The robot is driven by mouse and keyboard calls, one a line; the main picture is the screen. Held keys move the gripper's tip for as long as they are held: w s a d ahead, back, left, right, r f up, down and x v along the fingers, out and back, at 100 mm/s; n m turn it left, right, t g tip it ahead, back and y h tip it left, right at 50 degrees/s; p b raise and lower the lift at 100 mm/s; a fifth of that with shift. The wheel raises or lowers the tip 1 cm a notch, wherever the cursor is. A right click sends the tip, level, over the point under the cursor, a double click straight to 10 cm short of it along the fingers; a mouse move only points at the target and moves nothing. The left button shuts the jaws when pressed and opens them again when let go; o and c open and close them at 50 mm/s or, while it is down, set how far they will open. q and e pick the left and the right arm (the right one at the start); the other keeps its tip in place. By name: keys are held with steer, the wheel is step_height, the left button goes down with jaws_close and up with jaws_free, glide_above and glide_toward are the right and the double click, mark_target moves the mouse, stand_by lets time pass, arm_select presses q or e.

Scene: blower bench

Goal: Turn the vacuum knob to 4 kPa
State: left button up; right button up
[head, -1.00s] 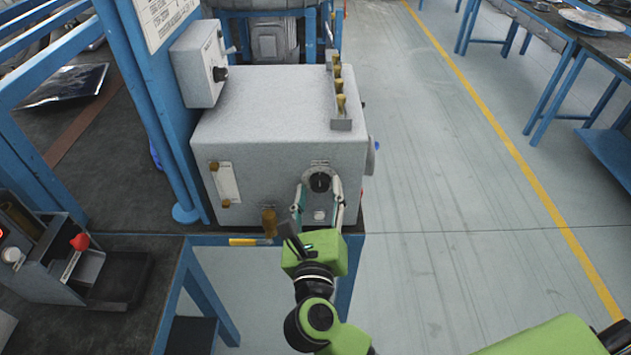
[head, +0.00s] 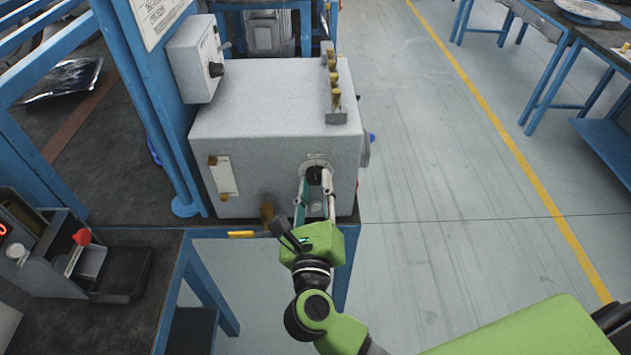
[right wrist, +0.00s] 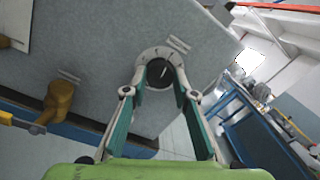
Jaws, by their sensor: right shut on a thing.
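The vacuum knob (head: 314,174) is a dark round knob on a pale dial plate, on the front face of a grey box (head: 265,100). It also shows in the right wrist view (right wrist: 159,72) with a light pointer line and dial marks around it; the numbers are too small to read. My right gripper (head: 315,180) reaches it from the front, one finger on each side, and is shut on it. In the right wrist view the gripper (right wrist: 160,82) has its fingertips at the knob's two sides. My left gripper is not in view.
A brass valve (head: 267,211) sticks out low on the box front, left of my right gripper. A smaller control box (head: 194,60) with a black knob hangs on the blue post. Several brass fittings (head: 334,80) line the box's top right.

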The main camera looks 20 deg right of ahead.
steer(key=n+p, duration=0.3)
steer(key=shift+r, duration=0.15)
steer(key=shift+n+p, duration=1.45)
steer(key=shift+n, duration=0.25)
steer(key=shift+f, duration=0.2)
steer(key=o, duration=1.1)
steer(key=shift+w+d, duration=0.1)
steer(key=v, duration=1.2)
steer(key=shift+f, duration=0.15)
